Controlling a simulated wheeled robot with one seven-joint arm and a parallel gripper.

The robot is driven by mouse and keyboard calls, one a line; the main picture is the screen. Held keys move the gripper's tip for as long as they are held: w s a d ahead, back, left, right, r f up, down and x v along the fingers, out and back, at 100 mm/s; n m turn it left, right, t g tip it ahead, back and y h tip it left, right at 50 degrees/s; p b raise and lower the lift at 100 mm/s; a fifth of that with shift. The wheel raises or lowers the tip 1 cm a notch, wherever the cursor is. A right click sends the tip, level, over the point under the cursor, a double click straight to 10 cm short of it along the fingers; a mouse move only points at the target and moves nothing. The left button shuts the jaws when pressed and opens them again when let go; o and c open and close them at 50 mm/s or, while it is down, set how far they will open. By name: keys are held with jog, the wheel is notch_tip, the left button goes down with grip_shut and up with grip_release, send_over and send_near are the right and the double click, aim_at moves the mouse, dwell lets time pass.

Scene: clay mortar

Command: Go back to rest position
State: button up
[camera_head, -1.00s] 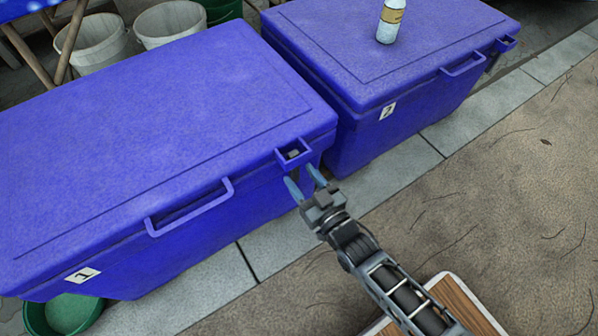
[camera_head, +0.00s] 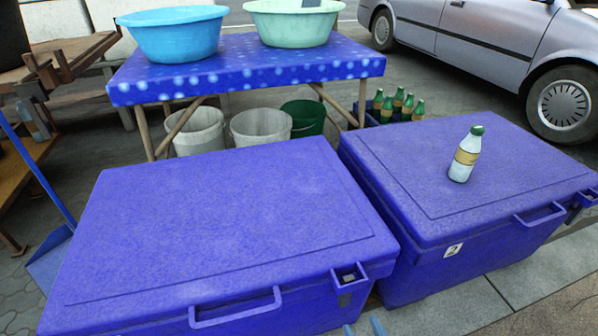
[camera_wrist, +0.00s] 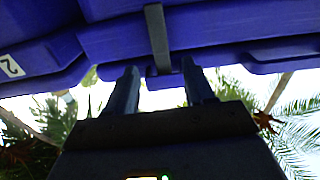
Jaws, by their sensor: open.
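My gripper (camera_head: 363,328) shows only as two blue-grey fingertips at the bottom edge of the head view. It is just in front of and below the latch corner (camera_head: 349,278) of the left blue cooler (camera_head: 230,220). In the wrist view my gripper (camera_wrist: 158,74) has its two fingers apart with nothing between them. A grey latch strip (camera_wrist: 157,40) hangs from the blue cooler above the fingertips. Both cooler lids look shut. The rest of my arm is out of the head view.
The right cooler (camera_head: 470,175), labelled 2, carries a white bottle (camera_head: 466,155) with a green cap. Behind stand a blue spotted table (camera_head: 245,70) with two basins, buckets below, green bottles (camera_head: 398,104) and a silver car (camera_head: 490,40). Paving in front right is clear.

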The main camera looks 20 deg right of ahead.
jog(key=s+r+g, duration=0.1)
jog(key=s+r, duration=0.6)
jog(key=s, duration=0.3)
jog(key=s+r+g, duration=0.1)
jog(key=s+r, duration=0.6)
jog(key=s, duration=0.4)
jog(key=s+r+p, duration=0.2)
jog(key=r+p, duration=1)
jog(key=r, duration=0.5)
jog(key=s+r+g+p, duration=0.1)
jog(key=s+r+p, duration=0.1)
jog(key=r+p, duration=1.1)
notch_tip(320, 180, up, 6)
jog(key=shift+s+f+p, duration=0.2)
jog(key=shift+p, duration=0.1)
